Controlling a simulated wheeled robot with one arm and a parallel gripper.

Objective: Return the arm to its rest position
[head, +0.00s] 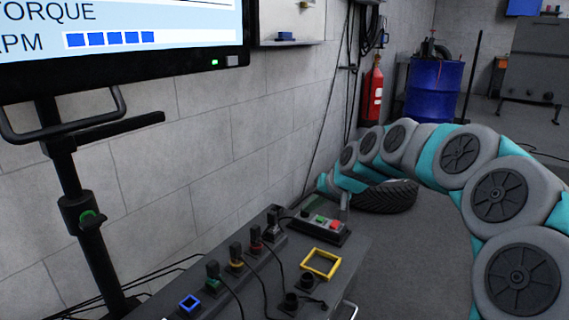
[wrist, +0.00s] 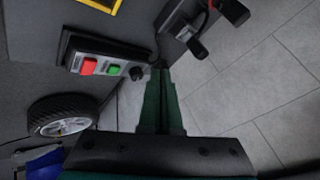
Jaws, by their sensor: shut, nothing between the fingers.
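My arm, teal and grey, comes in from the right edge of the head view and arches over to the far end of the bench. My gripper (head: 344,203) points down there, close to a control box (head: 320,227) with red and green buttons. In the wrist view my gripper (wrist: 158,72) has its green fingers together, with nothing between them. The control box (wrist: 110,60) lies to the left of the fingertips in that view. I cannot tell whether the fingertips touch it.
The dark bench (head: 225,270) carries several cabled plugs and a yellow square frame (head: 321,263). A monitor (head: 150,45) stands at left. A red extinguisher (head: 372,95) and a blue drum (head: 433,90) are at the back.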

